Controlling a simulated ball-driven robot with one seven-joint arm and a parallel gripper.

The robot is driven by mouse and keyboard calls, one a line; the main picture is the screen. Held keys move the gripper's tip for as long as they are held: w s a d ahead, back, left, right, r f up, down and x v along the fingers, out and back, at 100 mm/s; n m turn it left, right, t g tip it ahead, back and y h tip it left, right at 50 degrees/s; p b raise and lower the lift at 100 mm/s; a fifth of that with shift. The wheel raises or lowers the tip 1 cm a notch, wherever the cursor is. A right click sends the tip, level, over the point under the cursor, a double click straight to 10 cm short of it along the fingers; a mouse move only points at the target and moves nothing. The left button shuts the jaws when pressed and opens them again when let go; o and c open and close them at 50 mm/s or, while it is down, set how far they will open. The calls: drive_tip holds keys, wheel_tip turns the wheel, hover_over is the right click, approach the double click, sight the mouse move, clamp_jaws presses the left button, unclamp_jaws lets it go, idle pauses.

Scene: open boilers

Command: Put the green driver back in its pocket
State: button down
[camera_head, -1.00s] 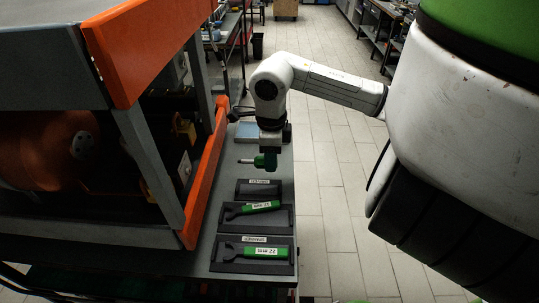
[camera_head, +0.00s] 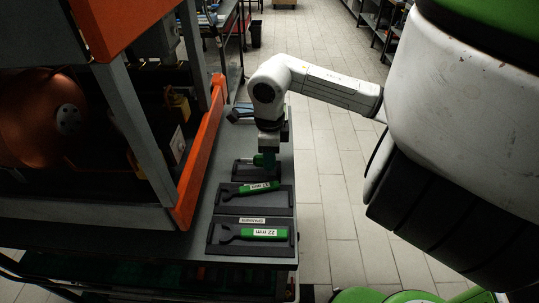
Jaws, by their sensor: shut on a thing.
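The green driver (camera_head: 260,160) is held in my gripper (camera_head: 268,156), which is shut on its handle. The driver lies roughly level, its shaft pointing left. It is over the small black pocket tray (camera_head: 240,176), the farthest of three trays on the grey bench. The gripper and arm hide part of that tray. I cannot tell whether the driver touches the tray.
Two nearer black trays hold green-handled spanners, one marked 17 mm (camera_head: 257,187) and one marked 22 mm (camera_head: 262,233). An orange-framed machine (camera_head: 200,150) stands close on the left of the bench. Tiled floor (camera_head: 330,180) is clear on the right.

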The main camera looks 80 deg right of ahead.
drive_tip(key=c, duration=0.7)
unclamp_jaws()
drive_tip(key=shift+f, duration=0.1)
drive_tip(key=shift+r+p, duration=1)
drive_tip(key=shift+r, duration=2.55)
